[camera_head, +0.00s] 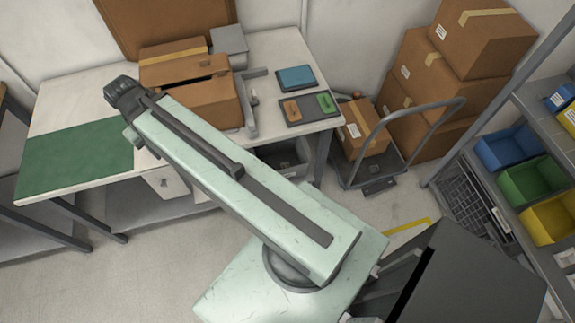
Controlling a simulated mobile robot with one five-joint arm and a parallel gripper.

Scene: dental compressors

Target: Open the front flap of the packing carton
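The brown packing carton (212,115) sits on the white workbench (285,50), beyond my arm. A narrow dark gap runs across its top between the rear part, which has a yellow tape strip, and the front panel (195,93). The front panel looks closed or nearly so; I cannot tell its exact angle. My arm reaches up and left across the picture and covers the carton's lower left side. My gripper's fingers do not show.
A grey bracket-like piece (251,112) stands close to the carton's right side. A tray (310,108) with orange and green items and a blue box (296,77) lie farther right. A green mat (75,160) leaves clear bench at left. A cart (385,165) and stacked cartons stand right.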

